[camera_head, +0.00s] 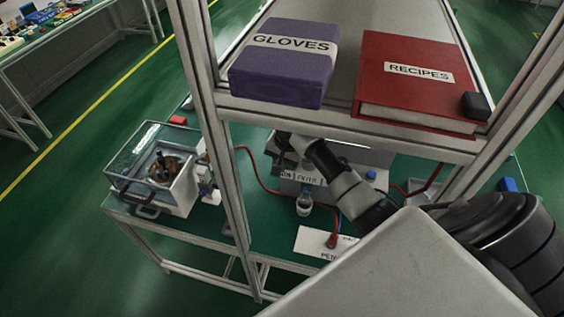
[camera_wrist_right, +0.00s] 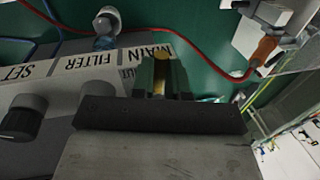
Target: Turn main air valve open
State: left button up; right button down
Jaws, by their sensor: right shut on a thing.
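The main air valve shows in the right wrist view as a yellow handle (camera_wrist_right: 159,76) beside the MAIN label on a pale panel (camera_wrist_right: 62,75). My right gripper (camera_wrist_right: 163,74) is shut on this handle, with one dark finger on each side. The fingers and palm hide much of the valve, so its angle is hard to tell. In the head view my right arm reaches in under the shelf, and its gripper (camera_head: 287,150) is at the grey air unit (camera_head: 350,157), whose valve is hidden there. My left gripper is not in view.
A shelf (camera_head: 345,129) above my arm carries a purple GLOVES box (camera_head: 283,65) and a red RECIPES book (camera_head: 415,80). A frame post (camera_head: 225,150) stands left of the arm. A red hose (camera_head: 262,180) crosses the green bench. A clear-covered machine (camera_head: 157,165) stands left.

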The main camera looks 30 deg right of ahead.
jog(key=shift+w+d+m+h, duration=0.1)
jog(key=shift+w+m+h, duration=0.6)
jog(key=shift+m, duration=2.05)
jog(key=shift+w+a+m+h, duration=0.1)
jog(key=shift+w+m+h, duration=0.15)
jog(key=shift+w+m, duration=1.75)
jog(key=shift+w+d+m+h, duration=0.1)
jog(key=shift+m+h, duration=0.35)
jog(key=shift+m, duration=3.1)
jog(key=shift+d, duration=0.1)
jog(key=c, duration=1.1)
grip_release()
